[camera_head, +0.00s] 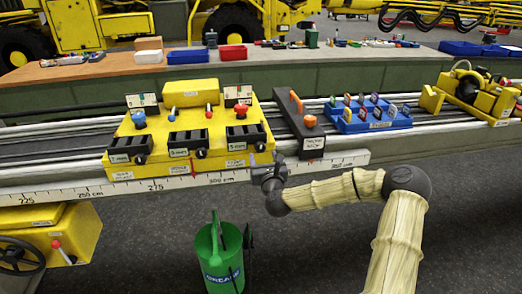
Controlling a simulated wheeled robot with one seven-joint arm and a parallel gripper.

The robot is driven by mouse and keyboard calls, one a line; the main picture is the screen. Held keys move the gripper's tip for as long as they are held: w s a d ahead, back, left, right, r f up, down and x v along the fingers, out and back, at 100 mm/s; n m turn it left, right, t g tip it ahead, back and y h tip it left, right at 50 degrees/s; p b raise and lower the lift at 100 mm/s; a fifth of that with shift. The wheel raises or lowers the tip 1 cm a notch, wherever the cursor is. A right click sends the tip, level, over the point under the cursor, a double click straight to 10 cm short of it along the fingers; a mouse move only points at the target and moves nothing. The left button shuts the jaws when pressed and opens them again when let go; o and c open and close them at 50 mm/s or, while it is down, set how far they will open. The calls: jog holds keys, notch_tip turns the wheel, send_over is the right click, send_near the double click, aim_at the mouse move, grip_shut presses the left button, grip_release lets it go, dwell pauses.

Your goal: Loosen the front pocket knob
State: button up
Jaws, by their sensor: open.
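A yellow carriage (190,128) sits on the rails. Its front carries a row of three black pockets: left (129,146), middle (188,142) and right (246,137). Each has a small dark knob at its front: left knob (140,159), middle knob (201,153), right knob (260,147). My gripper (268,172) is open, just below the carriage's front right corner and below the right knob. It appears apart from that knob. Its fingertips are small and partly hidden against the rail.
A dark block (301,128) with an orange knob (310,121) stands right of the carriage. A blue rack (368,120) is further right. A white ruler strip (110,190) runs along the front. A green bucket (219,258) stands below. Open floor lies in front.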

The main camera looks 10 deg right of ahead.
aim_at(261, 149)
jog(key=shift+w, duration=2.6)
jog(key=shift+c, duration=0.3)
jog(key=c, duration=0.9)
